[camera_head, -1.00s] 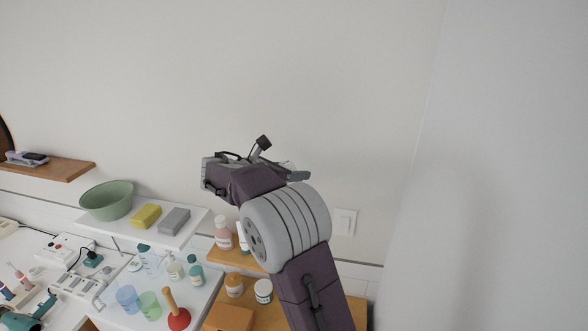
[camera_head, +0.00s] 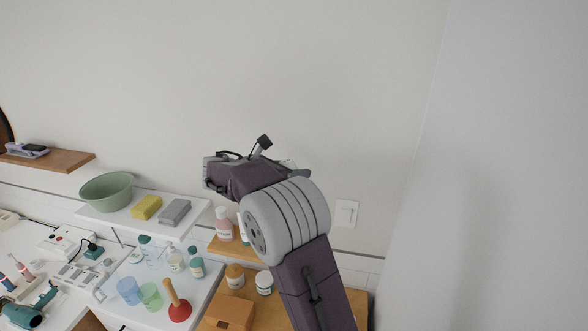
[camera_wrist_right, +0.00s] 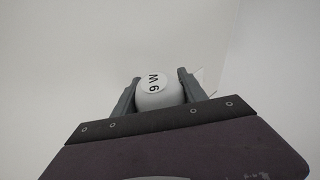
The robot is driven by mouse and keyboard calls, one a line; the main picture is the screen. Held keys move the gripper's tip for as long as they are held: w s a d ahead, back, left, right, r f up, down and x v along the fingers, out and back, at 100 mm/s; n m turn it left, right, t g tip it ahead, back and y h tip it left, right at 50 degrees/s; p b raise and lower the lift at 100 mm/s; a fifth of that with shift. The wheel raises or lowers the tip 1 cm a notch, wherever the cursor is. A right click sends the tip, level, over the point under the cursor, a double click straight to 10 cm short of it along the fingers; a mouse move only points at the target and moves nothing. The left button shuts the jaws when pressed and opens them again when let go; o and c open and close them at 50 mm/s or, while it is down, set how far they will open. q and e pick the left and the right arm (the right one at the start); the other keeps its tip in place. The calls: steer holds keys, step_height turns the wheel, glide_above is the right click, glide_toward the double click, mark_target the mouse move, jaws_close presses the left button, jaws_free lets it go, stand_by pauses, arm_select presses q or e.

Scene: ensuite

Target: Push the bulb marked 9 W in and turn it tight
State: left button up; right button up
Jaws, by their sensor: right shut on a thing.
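The white bulb (camera_wrist_right: 160,98) sits between the two grey fingers of my right gripper (camera_wrist_right: 158,77) in the right wrist view. Its rounded end faces the camera, and the black 9 W mark reads upside down. The fingers are shut on it, one on each side. Its base and any socket are hidden behind it. My left gripper is not in view.
A wall switch (camera_head: 347,213) is right of my arm. Below left, a shelf holds a green bowl (camera_head: 106,192), a yellow sponge (camera_head: 146,207) and a grey block (camera_head: 174,212). Bottles, cups and a plunger (camera_head: 179,306) stand below. The wall above is clear.

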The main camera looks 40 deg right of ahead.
steer(key=shift+d, duration=0.1)
stand_by(0.3)
stand_by(0.4)
steer(key=shift+p, duration=0.35)
steer(key=shift+f+b, duration=1.3)
steer(key=shift+f, duration=0.55)
